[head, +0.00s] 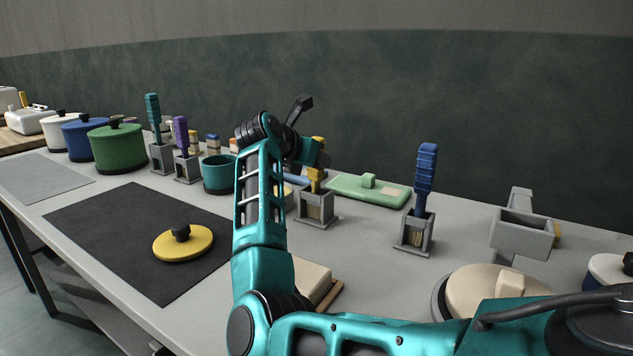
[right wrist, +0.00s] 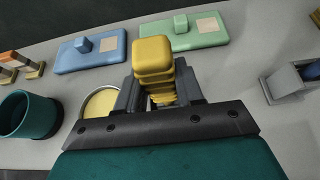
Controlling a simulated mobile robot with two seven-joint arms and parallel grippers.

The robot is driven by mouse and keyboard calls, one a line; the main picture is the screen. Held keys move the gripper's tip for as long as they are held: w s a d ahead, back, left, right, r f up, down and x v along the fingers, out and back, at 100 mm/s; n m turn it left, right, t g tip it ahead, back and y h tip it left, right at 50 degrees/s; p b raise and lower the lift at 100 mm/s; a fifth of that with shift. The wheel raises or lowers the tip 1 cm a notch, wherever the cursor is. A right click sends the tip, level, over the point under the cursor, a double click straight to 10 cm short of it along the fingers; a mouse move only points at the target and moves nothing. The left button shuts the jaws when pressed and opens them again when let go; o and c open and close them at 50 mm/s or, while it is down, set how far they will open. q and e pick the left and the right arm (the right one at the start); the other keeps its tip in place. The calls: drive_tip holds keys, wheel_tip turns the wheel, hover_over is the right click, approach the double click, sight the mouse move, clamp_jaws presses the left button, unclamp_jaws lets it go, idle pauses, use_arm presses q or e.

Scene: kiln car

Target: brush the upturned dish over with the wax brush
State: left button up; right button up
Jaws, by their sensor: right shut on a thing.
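My right gripper (head: 314,158) is shut on the handle of a yellow brush (head: 316,178). The yellow handle (right wrist: 153,62) stands between the fingers (right wrist: 158,92) in the right wrist view. In the head view the brush is upright, its lower end in a small grey holder (head: 318,221). A round cream piece (head: 490,290), perhaps the upturned dish, rests on a grey round base at the right front, partly hidden by my right arm. A pot with pale yellow contents (right wrist: 102,103) sits beside the gripper in the right wrist view. My left gripper is not in view.
A blue brush (head: 425,170) stands in another holder to the right; teal (head: 153,120) and purple (head: 180,135) brushes stand left. A yellow lid (head: 183,243) lies on a dark mat (head: 120,240). A green slab (head: 385,194) lies behind, a grey trough (head: 522,235) right.

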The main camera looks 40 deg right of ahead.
clamp_jaws()
drive_tip(key=shift+r+p, duration=0.7)
drive_tip(key=shift+r, duration=0.35)
drive_tip(key=shift+r+p, duration=1.65)
drive_tip(key=shift+r, duration=0.9)
